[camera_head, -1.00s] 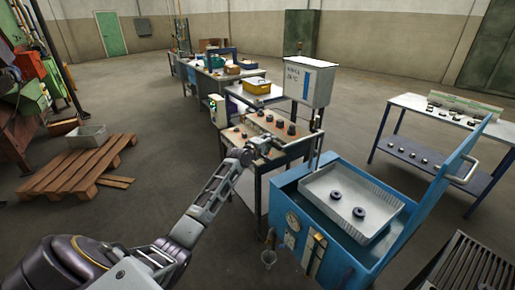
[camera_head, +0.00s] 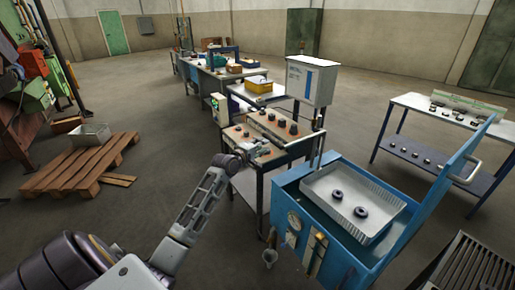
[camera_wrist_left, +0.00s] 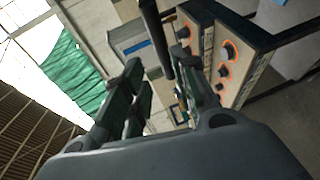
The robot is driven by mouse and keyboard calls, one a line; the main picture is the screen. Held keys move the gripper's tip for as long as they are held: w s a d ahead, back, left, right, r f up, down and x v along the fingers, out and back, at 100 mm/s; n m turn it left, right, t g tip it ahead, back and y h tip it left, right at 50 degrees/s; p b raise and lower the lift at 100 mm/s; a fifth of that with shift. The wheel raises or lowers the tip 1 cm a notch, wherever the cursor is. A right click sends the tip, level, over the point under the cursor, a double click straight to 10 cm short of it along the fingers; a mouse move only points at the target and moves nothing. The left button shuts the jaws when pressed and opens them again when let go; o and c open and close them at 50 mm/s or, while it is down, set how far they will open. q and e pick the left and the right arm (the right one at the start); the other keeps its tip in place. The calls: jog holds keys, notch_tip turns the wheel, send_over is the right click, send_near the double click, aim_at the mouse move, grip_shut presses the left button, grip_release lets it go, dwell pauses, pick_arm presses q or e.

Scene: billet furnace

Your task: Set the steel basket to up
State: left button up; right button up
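The steel basket (camera_head: 388,234) is a light grey ribbed tray holding two dark rings. It sits at the top of the blue tank (camera_head: 345,262), whose lid (camera_head: 452,160) stands raised on the right. A thin post rises behind the basket, and a grey bar (camera_head: 303,139) extends left from it. My left gripper (camera_head: 256,149) is near the bar's left end, over the control bench. In the left wrist view its fingers (camera_wrist_left: 160,85) are apart, with a dark rod (camera_wrist_left: 156,40) showing between them; I cannot tell whether they touch it. My right gripper is out of view.
The control bench (camera_head: 262,140) with several dark knobs stands left of the tank, below a white control box (camera_head: 311,80). A table with small parts (camera_head: 440,112) is at the right. A slatted grate (camera_head: 470,265) is at the lower right. A wooden pallet (camera_head: 80,165) lies left.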

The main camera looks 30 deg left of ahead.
pick_arm(q)
jog(key=shift+s+r, duration=0.25)
jog(key=shift+s, duration=0.85)
